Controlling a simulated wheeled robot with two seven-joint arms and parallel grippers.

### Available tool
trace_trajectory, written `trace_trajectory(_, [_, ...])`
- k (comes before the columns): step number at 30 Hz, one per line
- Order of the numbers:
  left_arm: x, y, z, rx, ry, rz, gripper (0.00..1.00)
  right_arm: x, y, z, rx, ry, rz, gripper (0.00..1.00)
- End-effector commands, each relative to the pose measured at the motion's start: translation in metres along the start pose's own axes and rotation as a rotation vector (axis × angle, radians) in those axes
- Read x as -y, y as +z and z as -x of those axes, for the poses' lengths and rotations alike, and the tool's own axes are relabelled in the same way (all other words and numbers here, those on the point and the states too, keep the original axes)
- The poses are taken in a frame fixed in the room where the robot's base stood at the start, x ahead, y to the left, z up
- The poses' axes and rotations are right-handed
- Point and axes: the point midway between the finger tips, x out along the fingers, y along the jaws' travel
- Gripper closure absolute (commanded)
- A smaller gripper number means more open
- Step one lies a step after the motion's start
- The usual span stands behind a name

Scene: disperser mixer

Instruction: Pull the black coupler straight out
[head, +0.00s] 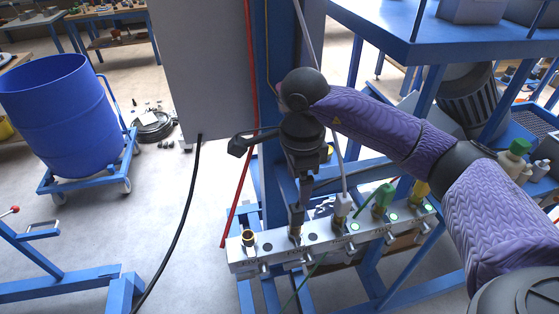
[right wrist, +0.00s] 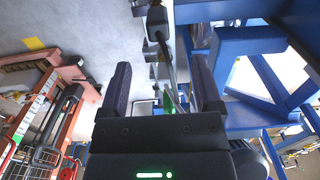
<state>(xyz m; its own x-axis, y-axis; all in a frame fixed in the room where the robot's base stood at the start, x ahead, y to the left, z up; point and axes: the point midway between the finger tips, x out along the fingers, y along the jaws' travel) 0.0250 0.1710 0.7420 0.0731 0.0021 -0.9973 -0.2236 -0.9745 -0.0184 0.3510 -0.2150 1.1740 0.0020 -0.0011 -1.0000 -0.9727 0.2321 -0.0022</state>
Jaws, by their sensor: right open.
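The silver manifold block (head: 318,240) runs across the lower middle of the head view, with a row of ports along its top. My right gripper (head: 297,205) points down over the second port from the left. It is open. Dark parts stand between it and that port; I cannot tell the black coupler from the dark fingers there, nor whether they touch. In the right wrist view the two fingers (right wrist: 162,85) stand apart. A white coupler (head: 342,206), a green coupler (head: 382,199) and a yellow one (head: 419,191) sit to the right. My left gripper is out of view.
A red hose (head: 239,190) and a blue column (head: 273,130) stand close behind my gripper. A black hose (head: 183,215) hangs at left. A blue drum (head: 62,115) stands farther left on a cart.

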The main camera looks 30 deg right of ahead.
Motion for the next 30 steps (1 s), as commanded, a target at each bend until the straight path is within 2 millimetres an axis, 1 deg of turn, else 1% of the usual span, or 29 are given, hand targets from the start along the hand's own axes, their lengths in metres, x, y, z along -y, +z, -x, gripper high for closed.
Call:
trace_trajectory(2, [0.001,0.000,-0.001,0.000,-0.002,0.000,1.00,-0.001,-0.001,-0.011,-0.006,0.003,0.000,0.18])
trace_trajectory(9, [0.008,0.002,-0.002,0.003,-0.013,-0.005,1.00,-0.001,0.000,-0.067,-0.002,0.006,-0.001,0.18])
trace_trajectory(12, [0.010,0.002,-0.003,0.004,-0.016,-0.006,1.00,-0.001,0.000,-0.084,-0.001,0.006,-0.001,0.18])
trace_trajectory(15, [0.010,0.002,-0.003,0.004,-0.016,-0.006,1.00,-0.001,0.000,-0.094,-0.001,0.003,-0.002,0.18])
trace_trajectory(17, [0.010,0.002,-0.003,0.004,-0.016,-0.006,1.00,-0.001,0.000,-0.097,0.000,0.003,-0.001,0.18])
trace_trajectory(24, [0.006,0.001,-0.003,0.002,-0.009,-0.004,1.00,-0.001,0.000,-0.098,0.001,0.002,-0.001,0.18])
trace_trajectory(26, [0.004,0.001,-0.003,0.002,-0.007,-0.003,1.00,-0.001,0.000,-0.098,0.001,0.002,-0.001,0.30])
trace_trajectory(27, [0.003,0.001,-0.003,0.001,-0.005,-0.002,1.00,-0.001,0.000,-0.098,0.001,0.002,-0.001,0.39])
trace_trajectory(29, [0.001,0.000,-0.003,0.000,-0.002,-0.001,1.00,-0.001,0.000,-0.097,0.001,0.002,-0.001,0.52])
trace_trajectory(30, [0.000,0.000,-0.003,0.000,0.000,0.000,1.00,-0.001,0.000,-0.097,0.001,0.003,-0.001,0.60])
